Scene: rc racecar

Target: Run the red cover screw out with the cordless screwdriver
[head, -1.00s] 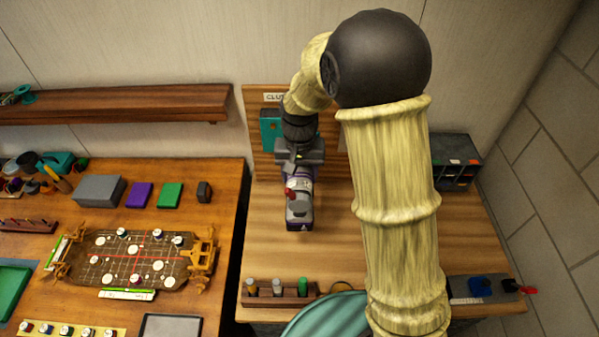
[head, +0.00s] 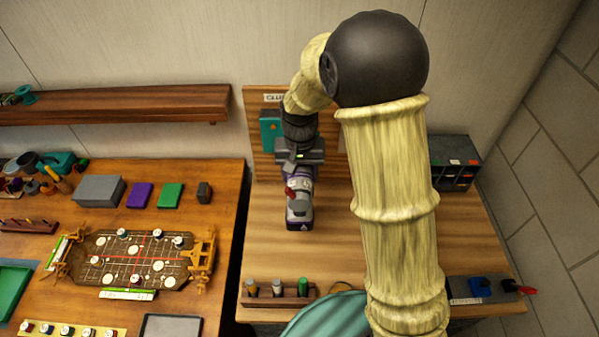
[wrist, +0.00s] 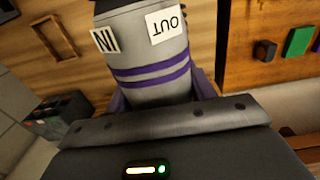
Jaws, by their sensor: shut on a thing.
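My gripper (head: 301,157) is shut on the cordless screwdriver (head: 299,212), over the right-hand bench. The screwdriver is grey with purple bands and has a small red part on its side. In the wrist view, the screwdriver (wrist: 148,55) stands just beyond the gripper's dark body, with white IN and OUT labels on its grey barrel. Its tip is not visible in either view. The racecar chassis (head: 110,243) lies on the left bench, carrying several white round pieces and red lines. I cannot make out the red cover screw.
On the right bench are a small rack (head: 270,301), a dark drawer unit (head: 453,163) and a switch box (head: 480,289). A gap separates the benches.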

